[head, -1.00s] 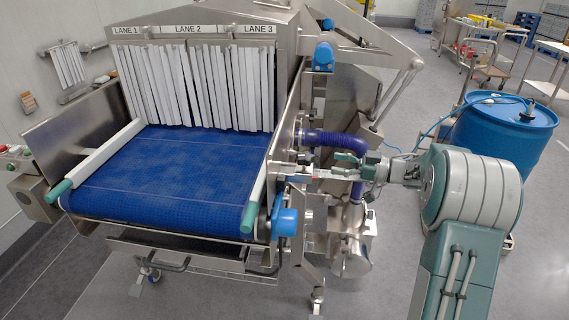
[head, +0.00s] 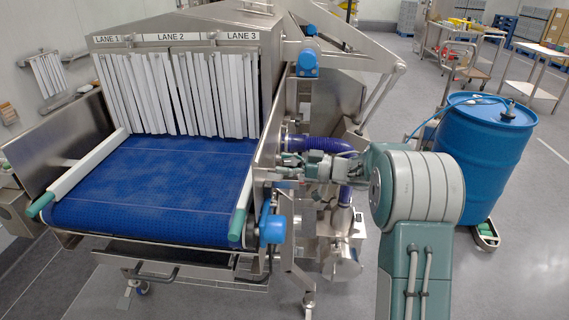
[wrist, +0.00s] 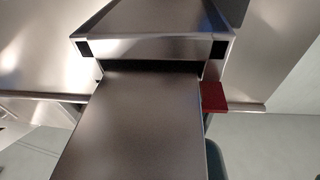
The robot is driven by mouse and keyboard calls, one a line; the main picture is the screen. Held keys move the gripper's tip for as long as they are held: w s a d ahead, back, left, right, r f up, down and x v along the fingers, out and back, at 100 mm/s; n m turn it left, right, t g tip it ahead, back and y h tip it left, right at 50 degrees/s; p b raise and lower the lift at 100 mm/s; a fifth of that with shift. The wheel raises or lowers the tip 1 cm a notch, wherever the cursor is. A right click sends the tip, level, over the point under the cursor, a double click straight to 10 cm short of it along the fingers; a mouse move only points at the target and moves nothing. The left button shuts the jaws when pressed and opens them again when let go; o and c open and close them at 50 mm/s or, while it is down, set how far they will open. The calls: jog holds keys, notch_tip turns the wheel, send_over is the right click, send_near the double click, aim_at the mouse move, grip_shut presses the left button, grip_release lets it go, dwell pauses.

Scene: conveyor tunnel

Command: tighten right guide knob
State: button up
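The right guide rail (head: 246,195) is a white bar with a green end, along the right edge of the blue belt (head: 150,185). My gripper (head: 283,166) is at the outer face of the metal side plate beside this rail. Its fingertips are small here, and I cannot tell whether they touch anything. I cannot make out the right guide knob with certainty; it may be hidden by the gripper. In the wrist view, a metal block (wrist: 150,50) and a flat metal bar (wrist: 135,125) fill the middle, with a small red piece (wrist: 213,97) to their right.
A blue rounded housing (head: 272,229) sticks out below my gripper. A purple hose (head: 320,143) runs just behind the gripper. Strip curtains (head: 180,95) hang under the lane labels. A blue drum (head: 485,155) stands to the right of my arm; open floor lies in front.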

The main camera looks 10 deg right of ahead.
jog(key=c, duration=0.9)
jog(key=shift+o, duration=0.2)
jog(key=shift+m+t, duration=0.3)
jog(key=shift+t, duration=0.1)
jog(key=m+t+h, duration=0.3)
jog(key=t, duration=0.1)
jog(key=shift+w+d+m+t+h, duration=0.1)
jog(key=shift+w+m+t+h, duration=0.1)
jog(key=shift+m+t+h, duration=0.2)
jog(key=m+t+h, duration=0.1)
jog(key=h, duration=0.1)
jog(key=m+t+h, duration=0.2)
jog(key=m+h, duration=0.1)
jog(key=shift+w+d+t+h, duration=0.2)
jog(key=shift+d+t+h, duration=0.05)
jog(key=shift+t+h, duration=0.05)
jog(key=m+h, duration=0.1)
jog(key=h, duration=0.1)
jog(key=m+t+h, duration=0.1)
jog(key=m+h, duration=0.1)
jog(key=h, duration=0.1)
jog(key=m+h, duration=0.2)
jog(key=shift+w+d, duration=0.1)
jog(key=shift+d, duration=0.25)
jog(key=shift+d+m+g+h, duration=0.2)
jog(key=shift+m+h, duration=0.7)
jog(key=shift+h, duration=0.55)
jog(key=shift+d+m+g+h, duration=0.15)
jog(key=shift+m+h, duration=0.75)
jog(key=shift+h, duration=0.85)
